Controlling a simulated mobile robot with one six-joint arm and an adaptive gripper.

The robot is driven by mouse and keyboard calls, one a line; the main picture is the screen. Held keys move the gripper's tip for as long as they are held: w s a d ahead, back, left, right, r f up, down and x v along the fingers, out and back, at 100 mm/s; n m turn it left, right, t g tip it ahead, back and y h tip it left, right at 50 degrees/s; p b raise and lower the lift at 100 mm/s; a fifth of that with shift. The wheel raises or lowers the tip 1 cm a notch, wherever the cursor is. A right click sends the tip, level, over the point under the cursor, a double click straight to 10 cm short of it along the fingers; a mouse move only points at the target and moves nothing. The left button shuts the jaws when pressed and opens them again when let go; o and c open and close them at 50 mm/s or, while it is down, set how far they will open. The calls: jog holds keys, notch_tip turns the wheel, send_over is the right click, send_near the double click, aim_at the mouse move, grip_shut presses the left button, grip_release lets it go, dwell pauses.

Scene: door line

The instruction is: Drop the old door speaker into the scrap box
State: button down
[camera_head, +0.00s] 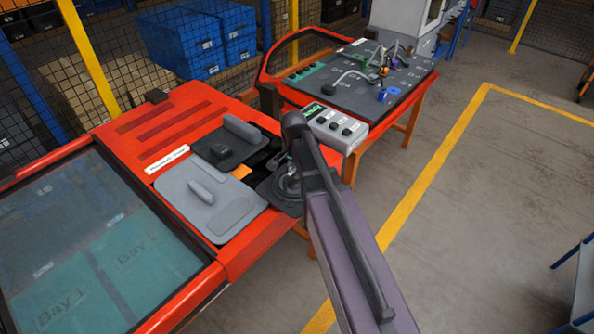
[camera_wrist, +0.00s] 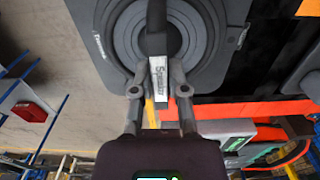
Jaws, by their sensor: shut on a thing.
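The old door speaker is a dark grey round unit with rings on a plate, and shows large at the top of the wrist view (camera_wrist: 126,42). A dark upright bar with a white "Speaker" label crosses its middle. My gripper (camera_wrist: 158,88) is shut on this bar, one finger on each side. In the head view the speaker (camera_head: 272,192) is at the right edge of the red door, partly hidden by my arm. I cannot tell whether it is clear of the door. I cannot pick out the scrap box in either view.
The red door (camera_head: 235,262) carries a light grey panel (camera_head: 205,200) and a dark panel with a handle (camera_head: 225,148) beside the speaker. A grey control box (camera_head: 335,128) and a second bench (camera_head: 385,85) stand behind. Open floor (camera_head: 450,230) with yellow lines lies right.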

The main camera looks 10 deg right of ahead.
jog(key=shift+r, duration=0.1)
notch_tip(320, 180, up, 11)
jog(key=p, duration=1.1)
dwell(0.5)
jog(key=shift+f, duration=0.2)
notch_tip(320, 180, down, 3)
jog(key=b, duration=0.3)
dwell(0.3)
jog(key=shift+s, duration=0.25)
